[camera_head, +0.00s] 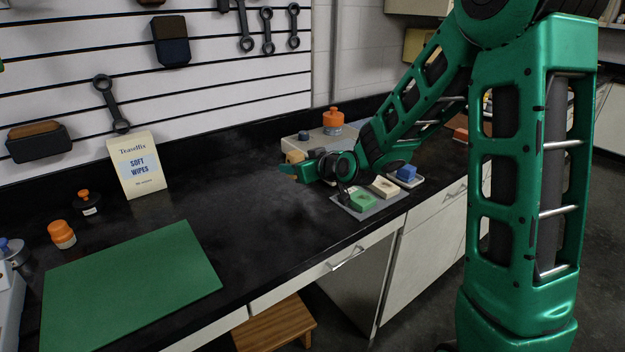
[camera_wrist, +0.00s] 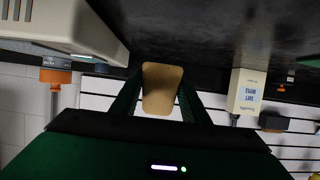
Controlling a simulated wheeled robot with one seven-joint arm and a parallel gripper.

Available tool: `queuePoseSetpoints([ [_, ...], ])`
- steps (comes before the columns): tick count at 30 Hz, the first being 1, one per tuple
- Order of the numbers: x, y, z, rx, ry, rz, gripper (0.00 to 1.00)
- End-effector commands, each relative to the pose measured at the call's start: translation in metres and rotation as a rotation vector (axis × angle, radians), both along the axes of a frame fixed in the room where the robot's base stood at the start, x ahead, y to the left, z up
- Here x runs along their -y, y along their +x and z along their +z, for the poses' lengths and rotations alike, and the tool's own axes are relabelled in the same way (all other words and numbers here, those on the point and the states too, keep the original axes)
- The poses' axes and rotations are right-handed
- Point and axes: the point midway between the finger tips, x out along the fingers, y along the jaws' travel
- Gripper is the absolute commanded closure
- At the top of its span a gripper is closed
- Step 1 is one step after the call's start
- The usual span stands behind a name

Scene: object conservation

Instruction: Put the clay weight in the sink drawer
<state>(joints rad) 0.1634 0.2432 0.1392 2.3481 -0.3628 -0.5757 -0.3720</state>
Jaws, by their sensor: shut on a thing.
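My gripper (camera_head: 291,170) is shut on a tan, rounded block, which I take to be the clay weight (camera_wrist: 162,88). In the wrist view, the block sits between the two green fingers. In the head view, the gripper is stretched out to the left above the black counter, with a small part of the block showing at its tip. A pale drawer front (camera_head: 340,262) with a metal handle is under the counter edge and looks shut. No sink is in view, so I cannot tell whether this is the sink drawer.
Beside my forearm, a grey tray (camera_head: 370,211) holds a green block (camera_head: 362,200) and a cream block (camera_head: 384,187); a blue block (camera_head: 406,172) is close by. Mid-counter is clear.

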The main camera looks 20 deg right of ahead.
Motion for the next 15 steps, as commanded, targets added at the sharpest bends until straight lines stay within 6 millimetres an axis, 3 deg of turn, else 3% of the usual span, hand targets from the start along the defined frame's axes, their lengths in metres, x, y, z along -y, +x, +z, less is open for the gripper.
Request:
queuePoseSetpoints([
  [6, 0.034, 0.019, -0.023, -0.002, 0.002, -0.003, 0.87],
  [15, 0.045, 0.025, -0.037, -0.001, 0.0, 0.0, 0.87],
])
